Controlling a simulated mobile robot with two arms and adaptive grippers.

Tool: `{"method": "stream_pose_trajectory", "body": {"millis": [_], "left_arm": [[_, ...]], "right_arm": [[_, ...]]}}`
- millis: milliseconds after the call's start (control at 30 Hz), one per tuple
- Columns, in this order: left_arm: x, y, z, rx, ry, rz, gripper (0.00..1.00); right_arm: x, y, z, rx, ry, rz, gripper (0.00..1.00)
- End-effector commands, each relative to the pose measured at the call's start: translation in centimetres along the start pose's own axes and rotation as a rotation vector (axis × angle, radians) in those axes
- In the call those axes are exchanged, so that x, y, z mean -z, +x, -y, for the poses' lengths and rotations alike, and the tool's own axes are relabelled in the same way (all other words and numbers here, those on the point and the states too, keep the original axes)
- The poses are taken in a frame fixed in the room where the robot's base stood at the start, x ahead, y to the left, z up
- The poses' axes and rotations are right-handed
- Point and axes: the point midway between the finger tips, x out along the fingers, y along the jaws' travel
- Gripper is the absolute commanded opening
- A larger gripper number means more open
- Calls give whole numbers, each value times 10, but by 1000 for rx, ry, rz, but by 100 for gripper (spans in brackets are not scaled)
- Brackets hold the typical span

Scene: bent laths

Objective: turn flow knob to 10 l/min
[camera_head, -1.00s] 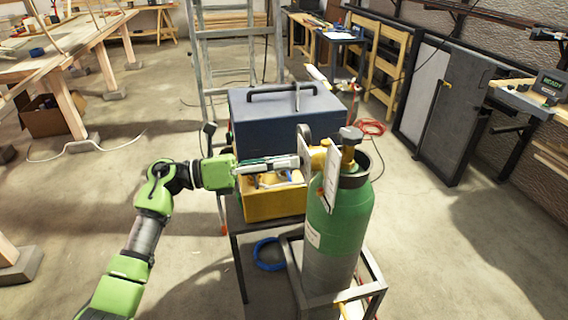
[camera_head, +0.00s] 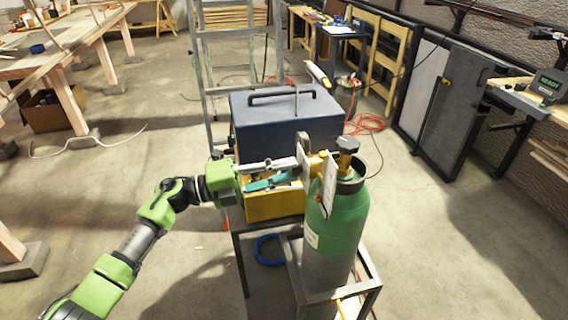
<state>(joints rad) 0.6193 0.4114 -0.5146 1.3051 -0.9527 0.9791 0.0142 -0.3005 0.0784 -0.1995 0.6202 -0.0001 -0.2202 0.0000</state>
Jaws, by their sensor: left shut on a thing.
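A green gas cylinder (camera_head: 338,228) stands upright in a grey metal frame. On its top are a brass valve with a grey handle (camera_head: 348,144) and a yellow-brass regulator (camera_head: 317,164). A pale tag or plate (camera_head: 329,184) hangs at the front of the regulator, and another flat plate stands to its left. My left gripper (camera_head: 294,167) comes in from the left and is shut on the flow knob at the regulator's left side. The knob is mostly hidden by the fingers, and its scale cannot be read. My right gripper is not in view.
A stepladder (camera_head: 204,92) stands behind. A blue hose coil (camera_head: 266,250) lies on the floor below. The floor at the left is open.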

Motion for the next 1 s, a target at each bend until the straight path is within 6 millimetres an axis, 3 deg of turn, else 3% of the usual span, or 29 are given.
{"method": "stream_pose_trajectory", "body": {"millis": [600, 1000], "left_arm": [[0, 0, 3, 2, -580, 51, 1], [1, 0, 1, 4, -858, 74, 1]], "right_arm": [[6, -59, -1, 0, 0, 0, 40], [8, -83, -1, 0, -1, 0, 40]]}}
